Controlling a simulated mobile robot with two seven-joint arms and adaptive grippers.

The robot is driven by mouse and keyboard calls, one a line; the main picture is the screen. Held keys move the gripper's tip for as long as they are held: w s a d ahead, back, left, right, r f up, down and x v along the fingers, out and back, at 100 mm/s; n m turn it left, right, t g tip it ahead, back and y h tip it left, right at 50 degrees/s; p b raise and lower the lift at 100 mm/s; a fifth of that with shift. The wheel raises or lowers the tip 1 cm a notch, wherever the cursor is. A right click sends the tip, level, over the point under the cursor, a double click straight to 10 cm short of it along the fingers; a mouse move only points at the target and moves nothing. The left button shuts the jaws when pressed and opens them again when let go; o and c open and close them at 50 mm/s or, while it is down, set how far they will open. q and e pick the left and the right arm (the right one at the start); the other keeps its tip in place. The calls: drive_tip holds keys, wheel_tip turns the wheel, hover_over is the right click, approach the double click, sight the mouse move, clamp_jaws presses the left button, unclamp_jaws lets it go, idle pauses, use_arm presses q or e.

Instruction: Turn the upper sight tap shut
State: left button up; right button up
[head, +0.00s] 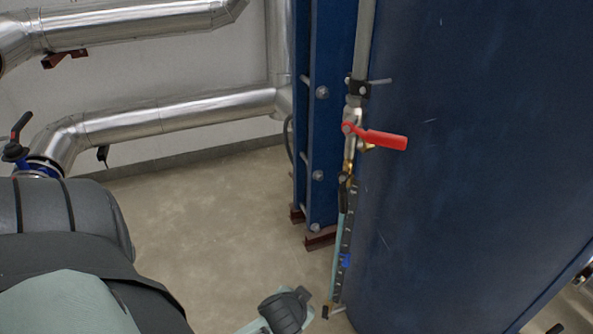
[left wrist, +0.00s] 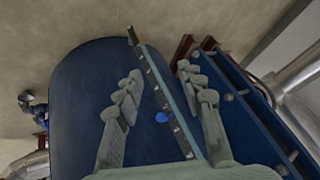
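The upper sight tap (head: 345,185) is a small brass fitting with a dark lever at the top of the sight gauge. Its lever appears to hang down along the tube, but it is small. The sight gauge (head: 342,235) is a narrow pale strip with dark marks and a blue marker. The gauge also shows in the left wrist view (left wrist: 165,90), between my fingers in the picture. My left gripper (left wrist: 160,72) is open and empty. In the head view only a grey part of it shows low in the picture, below the tap. My right gripper is not in view.
A red lever valve (head: 380,138) sits on the pipe just above the tap. A large blue panel (head: 470,170) stands to the right, a blue upright frame (head: 333,120) to the left. The lower tap (head: 327,312) is at the gauge's bottom. Open floor (head: 210,215) lies left.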

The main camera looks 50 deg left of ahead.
use_arm(q)
drive_tip(key=shift+s+d+f+m+g+h, duration=0.25)
drive_tip(key=shift+s+d+f, duration=0.1)
drive_tip(key=shift+s+f, duration=0.15)
drive_tip(key=shift+s+d+f+m+g+h, duration=0.15)
drive_tip(key=shift+s+d+f+g, duration=0.1)
drive_tip(key=shift+s+d+f, duration=0.25)
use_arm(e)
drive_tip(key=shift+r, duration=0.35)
use_arm(q)
drive_tip(key=shift+w+a, duration=0.1)
drive_tip(key=shift+a, duration=0.05)
